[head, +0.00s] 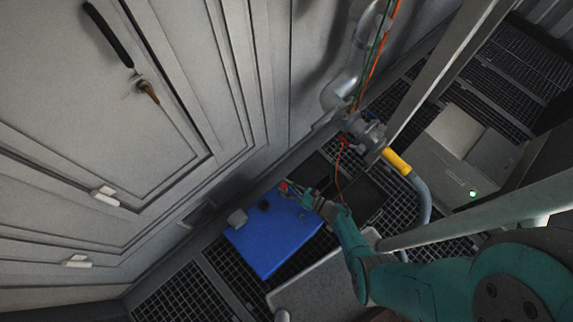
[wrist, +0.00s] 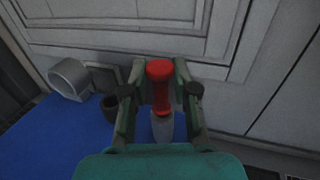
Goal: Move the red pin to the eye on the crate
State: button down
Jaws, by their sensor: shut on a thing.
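The red pin (wrist: 159,88) stands between the fingers of my gripper (wrist: 160,76) in the wrist view, its round head toward the top. My gripper is shut on it. A pale grey piece (wrist: 162,127) shows below the red part; I cannot tell if it belongs to the pin. In the head view the pin's red tip (head: 283,186) shows at my gripper (head: 292,190), over the far right edge of the blue crate (head: 268,243). A grey ring-like fitting (wrist: 70,78), possibly the eye, and a dark cup (wrist: 109,107) stand on the crate, left of my gripper.
The grey panelled wall (head: 110,110) with a handle (head: 108,33) rises right behind the crate. A pipe valve (head: 368,132) and a hose with a yellow sleeve (head: 396,161) stand to the right. A grey box (head: 450,165) with a green light lies beyond. Grating (head: 185,300) covers the floor.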

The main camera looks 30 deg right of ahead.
jog(key=shift+f, duration=0.25)
jog(key=shift+f, duration=0.15)
jog(key=c, duration=0.8)
grip_release()
jog(key=shift+s+d, duration=0.1)
jog(key=shift+v, duration=5.85)
